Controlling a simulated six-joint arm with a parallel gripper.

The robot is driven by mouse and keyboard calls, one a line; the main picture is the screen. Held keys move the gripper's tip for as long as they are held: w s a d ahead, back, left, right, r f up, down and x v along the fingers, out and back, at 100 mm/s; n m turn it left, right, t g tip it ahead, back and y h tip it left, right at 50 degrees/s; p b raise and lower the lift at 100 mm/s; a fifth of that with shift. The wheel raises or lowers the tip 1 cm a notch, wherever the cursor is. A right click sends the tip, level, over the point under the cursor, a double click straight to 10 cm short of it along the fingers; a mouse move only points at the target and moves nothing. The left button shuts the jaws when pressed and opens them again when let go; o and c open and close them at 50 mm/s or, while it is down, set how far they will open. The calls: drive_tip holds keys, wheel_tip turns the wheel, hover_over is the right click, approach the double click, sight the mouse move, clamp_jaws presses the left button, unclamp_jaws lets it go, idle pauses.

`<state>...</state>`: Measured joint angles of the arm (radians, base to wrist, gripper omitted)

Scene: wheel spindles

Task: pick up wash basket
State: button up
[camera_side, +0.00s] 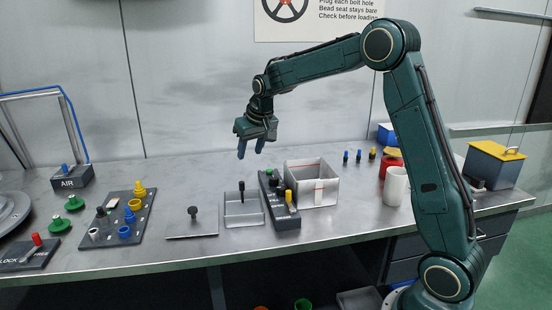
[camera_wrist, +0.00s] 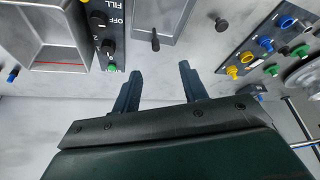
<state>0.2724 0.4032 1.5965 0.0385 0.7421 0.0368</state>
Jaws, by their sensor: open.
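The wash basket appears to be the shallow grey open tray (camera_side: 232,222) with an upright black handle (camera_side: 241,188), resting on the bench in the side view. In the wrist view the tray (camera_wrist: 178,12) is at the top centre, and its handle (camera_wrist: 155,38) points toward the jaws. My gripper (camera_side: 250,150) is open and empty, pointing down, well above the bench and roughly above the tray. In the wrist view my gripper (camera_wrist: 160,72) shows two parted fingers with nothing between them. The tray's near edge is in view there, but its far part is cut off.
A switch panel (camera_side: 277,205) stands right of the tray, then a deep grey tank (camera_side: 312,190) with a red line. A flat plate with a black knob (camera_side: 193,222) lies to the left. A board of coloured cups (camera_side: 118,217) is further left. White and red cups stand right.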

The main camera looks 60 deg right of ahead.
drive_tip(key=w+d+f, duration=0.2)
drive_tip(key=shift+w+f, duration=0.15)
drive_tip(key=shift+f, duration=0.15)
approach(242, 183)
drive_tip(key=shift+x, duration=2.3)
drive_tip(key=shift+f, duration=0.1)
drive_tip(key=shift+x, duration=2.5)
clamp_jaws()
